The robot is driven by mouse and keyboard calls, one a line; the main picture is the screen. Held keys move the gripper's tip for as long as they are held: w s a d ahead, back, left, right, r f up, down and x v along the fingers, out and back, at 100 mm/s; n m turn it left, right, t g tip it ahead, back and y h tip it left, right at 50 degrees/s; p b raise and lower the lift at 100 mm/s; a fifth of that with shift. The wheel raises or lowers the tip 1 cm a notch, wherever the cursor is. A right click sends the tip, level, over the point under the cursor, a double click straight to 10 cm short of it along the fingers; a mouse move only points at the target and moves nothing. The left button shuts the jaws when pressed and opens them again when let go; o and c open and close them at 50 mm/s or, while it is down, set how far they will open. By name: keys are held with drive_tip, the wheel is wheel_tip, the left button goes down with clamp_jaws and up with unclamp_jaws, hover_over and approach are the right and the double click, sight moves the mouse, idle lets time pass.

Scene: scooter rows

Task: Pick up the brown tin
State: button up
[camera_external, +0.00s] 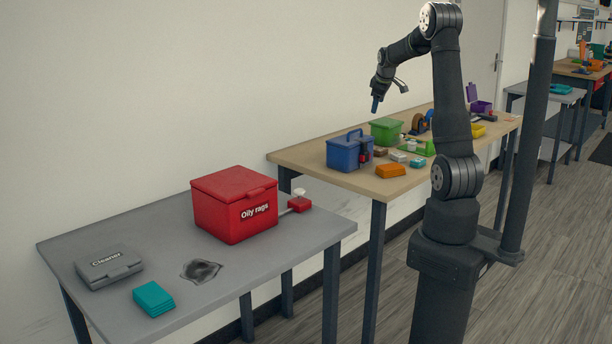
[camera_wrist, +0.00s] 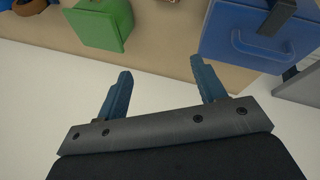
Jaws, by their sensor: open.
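A small brown item (camera_external: 380,152), which looks like the brown tin, sits on the wooden table between the blue box and the green box. It is too small to make out well. My gripper (camera_external: 375,104) is raised above the back of that table, near the wall, well above the boxes. In the wrist view my gripper (camera_wrist: 160,72) is open, with nothing between its blue fingers. The tin cannot be clearly made out in the wrist view.
A blue box (camera_external: 349,152) with a handle and a green box (camera_external: 386,131) stand close by. An orange block (camera_external: 390,171) lies near the front edge of the wooden table (camera_external: 318,160). A grey table (camera_external: 235,270) at left holds a red "Oily rags" box (camera_external: 232,204).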

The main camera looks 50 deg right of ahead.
drive_tip(key=w+d+f+n+g+y, duration=0.1)
drive_tip(key=w+d+f+n+g, duration=0.1)
drive_tip(key=n, duration=0.4)
drive_tip(key=n+g+y, duration=0.2)
drive_tip(key=n, duration=0.6)
hover_over(379, 150)
drive_tip(key=f, duration=0.8)
drive_tip(key=w+f, duration=0.1)
drive_tip(key=f, duration=0.3)
drive_tip(key=shift+d+f, duration=0.1)
drive_tip(key=shift+f, duration=0.3)
drive_tip(key=shift+s+f, duration=0.15)
drive_tip(key=shift+f, duration=1.2)
drive_tip(key=shift+s+f, duration=0.15)
drive_tip(key=shift+f, duration=1.2)
drive_tip(key=shift+c, duration=0.4)
drive_tip(key=c, duration=1)
